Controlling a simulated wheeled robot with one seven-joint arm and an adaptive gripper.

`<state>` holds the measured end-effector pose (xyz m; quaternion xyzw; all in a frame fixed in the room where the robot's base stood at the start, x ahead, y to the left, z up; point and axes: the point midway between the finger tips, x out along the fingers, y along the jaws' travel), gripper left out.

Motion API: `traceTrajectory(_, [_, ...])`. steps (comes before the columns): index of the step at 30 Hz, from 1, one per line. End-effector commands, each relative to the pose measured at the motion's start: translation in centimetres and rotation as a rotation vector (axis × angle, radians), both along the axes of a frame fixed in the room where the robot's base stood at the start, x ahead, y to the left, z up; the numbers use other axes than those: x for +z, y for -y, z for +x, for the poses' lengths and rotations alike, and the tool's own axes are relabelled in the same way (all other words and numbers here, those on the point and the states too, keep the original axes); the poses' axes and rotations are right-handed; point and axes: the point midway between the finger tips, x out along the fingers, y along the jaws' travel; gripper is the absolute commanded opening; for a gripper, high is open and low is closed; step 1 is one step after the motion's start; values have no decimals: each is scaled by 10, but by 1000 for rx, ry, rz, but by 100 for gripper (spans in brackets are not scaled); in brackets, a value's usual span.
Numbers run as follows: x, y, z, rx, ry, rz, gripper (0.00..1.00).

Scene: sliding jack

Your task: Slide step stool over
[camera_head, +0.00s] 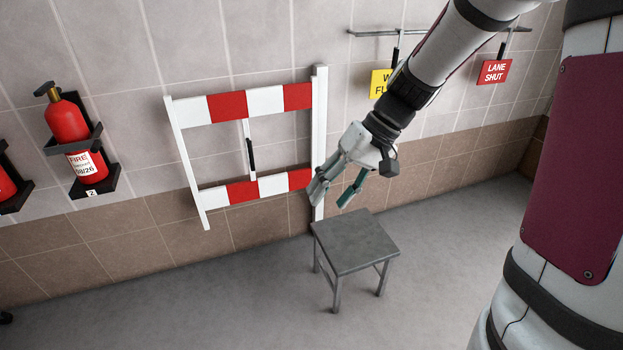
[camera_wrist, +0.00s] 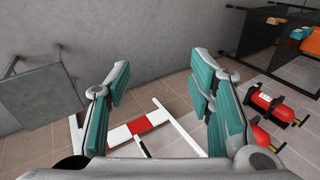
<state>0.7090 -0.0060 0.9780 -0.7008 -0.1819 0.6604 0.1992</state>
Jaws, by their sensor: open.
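The step stool (camera_head: 355,241) is grey with a square flat top and legs. It stands upright on the floor near the wall, right of the barrier's post. It also shows at the left of the wrist view (camera_wrist: 40,97). My gripper (camera_head: 333,202) is open and empty, in the air above the stool's back left part in the head view. In the wrist view its green-padded fingers (camera_wrist: 165,100) are spread apart, with the stool outside them to the left. I see no contact with the stool.
A red and white barrier (camera_head: 268,187) hangs at the wall beside a white post (camera_head: 319,140). Fire extinguishers (camera_head: 67,120) are at the left. Signs, one reading LANE SHUT (camera_head: 494,72), hang from a rail (camera_head: 425,32). The floor (camera_head: 200,310) left of the stool is clear.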

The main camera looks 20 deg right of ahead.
Motion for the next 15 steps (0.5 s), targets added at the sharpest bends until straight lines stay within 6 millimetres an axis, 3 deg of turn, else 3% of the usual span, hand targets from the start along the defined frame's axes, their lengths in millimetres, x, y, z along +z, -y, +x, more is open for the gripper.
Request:
traceTrajectory(1, [-27, 7, 17, -18, -10, 56, 48])
traceTrajectory(8, [-112, 37, 80, -106, 32, 297, 48])
traceTrajectory(15, [-209, 82, 133, -264, 143, 533, 48])
